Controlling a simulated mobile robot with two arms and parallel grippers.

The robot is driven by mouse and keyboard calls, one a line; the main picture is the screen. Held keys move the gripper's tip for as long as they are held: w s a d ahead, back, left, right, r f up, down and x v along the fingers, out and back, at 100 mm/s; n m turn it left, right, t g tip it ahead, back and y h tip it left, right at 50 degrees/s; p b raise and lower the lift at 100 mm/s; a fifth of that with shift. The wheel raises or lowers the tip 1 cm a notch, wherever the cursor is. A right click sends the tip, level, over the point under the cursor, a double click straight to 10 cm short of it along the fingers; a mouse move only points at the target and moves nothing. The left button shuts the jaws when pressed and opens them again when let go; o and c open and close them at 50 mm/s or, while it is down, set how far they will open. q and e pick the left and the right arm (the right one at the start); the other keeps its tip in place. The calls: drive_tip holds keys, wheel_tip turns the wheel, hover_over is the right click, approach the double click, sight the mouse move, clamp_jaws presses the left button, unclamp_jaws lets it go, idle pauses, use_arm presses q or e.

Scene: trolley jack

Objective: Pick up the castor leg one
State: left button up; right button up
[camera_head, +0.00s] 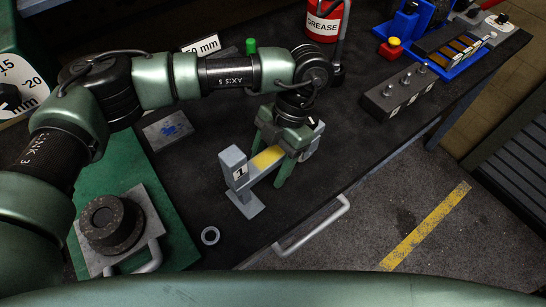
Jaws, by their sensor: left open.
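Castor leg one (239,173) is a grey metal part with a white label marked 1, standing on the dark bench top. A bar with a yellow patch (267,157) runs from it toward the back right, between my gripper's fingers. My left gripper (270,162) points down over this bar with green fingers on either side of it. The fingers are open; whether either one touches the bar I cannot tell. The far end of the bar is partly hidden by the gripper. My right gripper is not in view.
A black round part on a plate (112,224) is at left on a green mat (180,235). A red grease container (322,22) stands behind. A grey block with pegs (398,93) is at right. A drawer handle (315,228) juts from the front edge.

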use_arm(q)
drive_tip(key=shift+f, duration=0.15)
idle(0.4)
clamp_jaws()
idle(1.3)
